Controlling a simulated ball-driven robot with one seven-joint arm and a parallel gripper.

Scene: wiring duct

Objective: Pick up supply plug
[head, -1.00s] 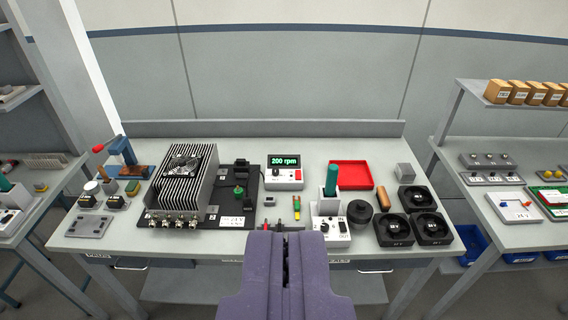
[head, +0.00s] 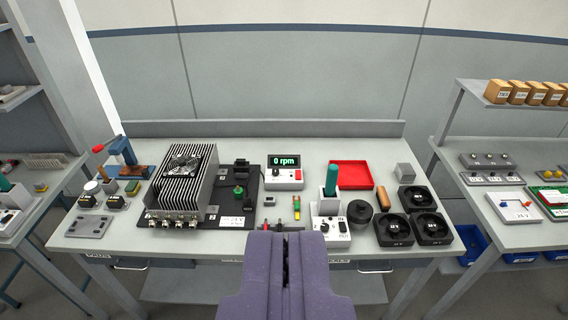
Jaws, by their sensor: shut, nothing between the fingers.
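My gripper (head: 286,240) is purple, shut and empty, in front of the bench's front edge at the bottom centre. I cannot tell for sure which piece is the supply plug. A small grey-and-white connector-like piece (head: 269,201) lies on the bench right of the black board (head: 232,208). A green part (head: 239,191) and a black block (head: 241,169) are on that board. A finned heatsink unit (head: 183,185) with a fan on top stands at the board's left. My gripper is apart from all of these and may hide things behind it.
A display box (head: 284,174) reads 0 rpm. A white box with knobs (head: 330,228) and a green-handled tool (head: 331,177) stand right of centre. A red tray (head: 351,174), black fans (head: 394,230) and a black round part (head: 360,213) are further right.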

